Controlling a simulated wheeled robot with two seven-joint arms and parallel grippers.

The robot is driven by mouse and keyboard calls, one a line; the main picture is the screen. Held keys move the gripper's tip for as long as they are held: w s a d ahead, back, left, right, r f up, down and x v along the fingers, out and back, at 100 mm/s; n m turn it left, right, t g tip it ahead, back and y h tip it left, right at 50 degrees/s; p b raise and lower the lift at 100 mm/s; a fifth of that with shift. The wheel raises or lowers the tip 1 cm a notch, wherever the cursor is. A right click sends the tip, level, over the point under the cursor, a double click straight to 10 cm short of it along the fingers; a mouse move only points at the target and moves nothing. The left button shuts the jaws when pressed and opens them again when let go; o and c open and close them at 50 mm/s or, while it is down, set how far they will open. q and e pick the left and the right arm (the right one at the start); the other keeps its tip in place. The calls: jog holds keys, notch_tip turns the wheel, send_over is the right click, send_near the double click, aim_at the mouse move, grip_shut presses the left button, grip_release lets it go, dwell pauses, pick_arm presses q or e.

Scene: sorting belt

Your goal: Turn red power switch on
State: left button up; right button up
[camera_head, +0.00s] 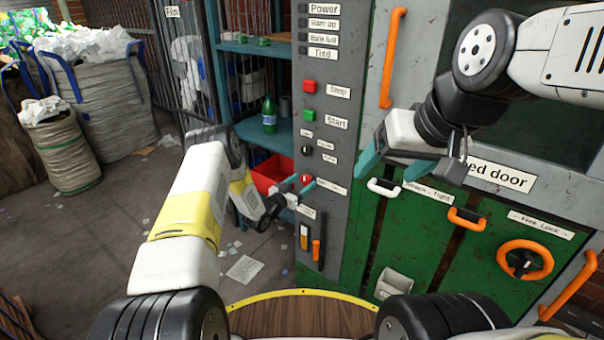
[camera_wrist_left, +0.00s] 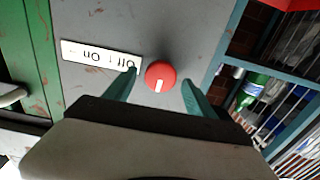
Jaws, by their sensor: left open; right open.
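The red power switch is a round red knob (camera_wrist_left: 160,75) with a white mark, on the grey control panel, beside a white "Off / On" label (camera_wrist_left: 102,54). In the head view the red knob (camera_head: 305,179) is on the lower part of the panel, partly covered by my left gripper (camera_head: 299,185). In the left wrist view my left gripper (camera_wrist_left: 160,88) is open, with one teal finger on each side of the knob. I cannot tell whether the fingers touch it. My right gripper (camera_head: 411,165) is open and empty in front of the green machine.
The panel also carries a red stop button (camera_head: 310,86), a green start button (camera_head: 308,117) and an orange lever (camera_head: 316,250) below the knob. An orange handwheel (camera_head: 525,260) is at the right. A shelf with a green bottle (camera_head: 269,115) stands behind my left arm.

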pick_arm(q)
jog(key=shift+c, duration=0.2)
jog(key=c, duration=1.3)
jog(key=shift+m, duration=0.4)
jog(key=m, duration=0.3)
jog(key=shift+s+d+m, duration=0.1)
jog(key=shift+m, duration=0.2)
jog(key=m, duration=0.4)
jog(key=shift+m, duration=0.3)
jog(key=m, duration=0.4)
jog(key=shift+s+d+f+m, duration=0.1)
jog(key=shift+d+f+m, duration=0.05)
jog(key=shift+m, duration=0.15)
jog(key=shift+f+m, duration=0.1)
jog(key=shift+m, duration=2.1)
